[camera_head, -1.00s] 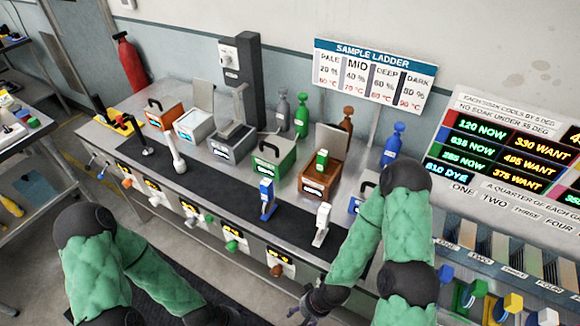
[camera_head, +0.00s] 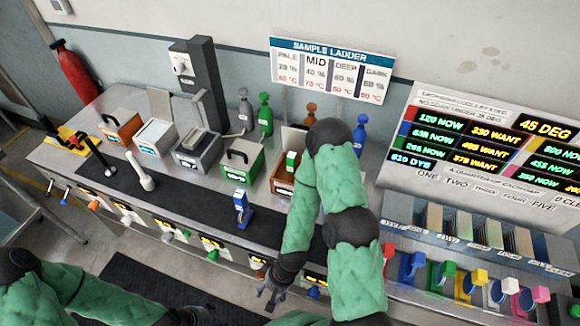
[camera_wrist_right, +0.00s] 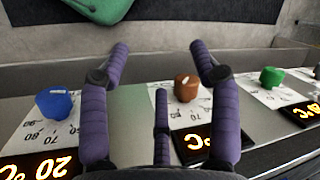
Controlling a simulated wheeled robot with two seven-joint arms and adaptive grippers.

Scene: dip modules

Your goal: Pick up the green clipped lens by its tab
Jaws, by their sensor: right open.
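A row of colored tabs with round, lens-like pieces sits at the right of the head view. The green tab (camera_head: 447,268) is among them, between the blue and yellow ones. My right gripper (camera_head: 268,298) is in front of the bench, well left of that row. In the wrist view my right gripper (camera_wrist_right: 157,50) has its purple fingers spread, with nothing between them. The green tab cannot be made out for sure in the wrist view. My left arm comes in at the lower left; its gripper is only partly seen at the bottom edge.
A blue upright piece (camera_head: 242,207) stands on the dark strip. The wrist view shows a blue knob (camera_wrist_right: 54,103), a brown knob (camera_wrist_right: 186,88) and a green knob (camera_wrist_right: 271,77) on the bench front.

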